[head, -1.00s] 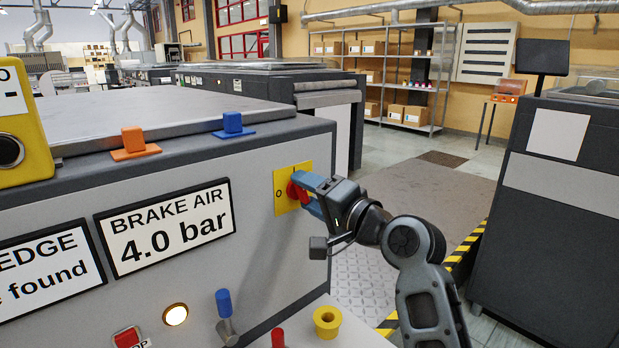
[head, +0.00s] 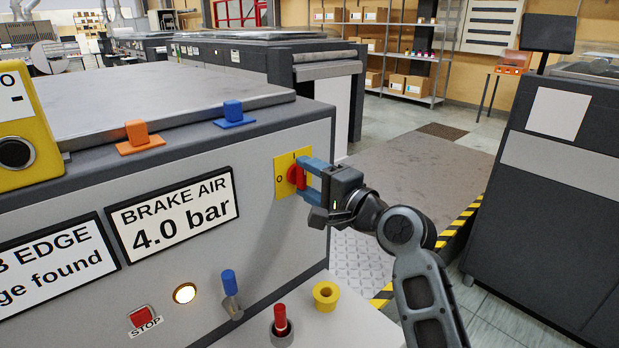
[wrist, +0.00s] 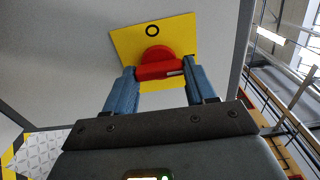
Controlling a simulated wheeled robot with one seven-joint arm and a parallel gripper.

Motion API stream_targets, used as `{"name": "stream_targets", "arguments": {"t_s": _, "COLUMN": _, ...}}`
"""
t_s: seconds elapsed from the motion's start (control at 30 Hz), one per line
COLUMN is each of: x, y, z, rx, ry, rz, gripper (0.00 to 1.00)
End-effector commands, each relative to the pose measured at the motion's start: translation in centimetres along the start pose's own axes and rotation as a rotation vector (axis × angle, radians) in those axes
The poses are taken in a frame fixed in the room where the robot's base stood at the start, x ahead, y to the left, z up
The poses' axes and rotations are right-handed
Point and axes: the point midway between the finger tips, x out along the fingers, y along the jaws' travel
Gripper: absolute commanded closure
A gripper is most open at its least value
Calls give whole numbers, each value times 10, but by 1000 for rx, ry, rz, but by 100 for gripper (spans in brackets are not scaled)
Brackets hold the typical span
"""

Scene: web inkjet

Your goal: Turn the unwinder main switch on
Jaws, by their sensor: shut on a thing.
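The unwinder main switch is a red knob (head: 296,175) on a yellow plate (head: 280,184) on the machine's grey front. The plate has an O at its left and an I mark at its top in the head view. My gripper (head: 304,178) has its blue fingers on the knob's bar, one above and one below. In the wrist view my gripper (wrist: 160,74) is shut on the ends of the red bar (wrist: 160,70). The bar lies almost level there, with a white mark towards its right end. The O is at the top of the plate (wrist: 128,45).
Below the switch are a blue-topped lever (head: 229,283), a red-topped lever (head: 280,320), a yellow ring (head: 326,295), a lit lamp (head: 185,293) and a red STOP button (head: 141,317). A dark cabinet (head: 560,220) stands at the right, across a walkway.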

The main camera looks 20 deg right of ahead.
Motion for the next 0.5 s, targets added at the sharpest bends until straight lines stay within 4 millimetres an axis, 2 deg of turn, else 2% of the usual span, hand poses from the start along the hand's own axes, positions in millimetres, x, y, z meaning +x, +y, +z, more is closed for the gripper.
{"name": "stream_targets", "arguments": {"t_s": 0.17, "x": 0, "y": 0, "z": -2, "rx": 2, "ry": 3, "rz": 0, "gripper": 75}}
{"name": "stream_targets", "arguments": {"t_s": 0.2, "x": 0, "y": 1, "z": -2, "rx": 2, "ry": 3, "rz": 0, "gripper": 41}}
{"name": "stream_targets", "arguments": {"t_s": 0.43, "x": 0, "y": 0, "z": -1, "rx": 1, "ry": 2, "rz": 0, "gripper": 19}}
{"name": "stream_targets", "arguments": {"t_s": 0.5, "x": 0, "y": 0, "z": -1, "rx": 0, "ry": 1, "rz": 0, "gripper": 19}}
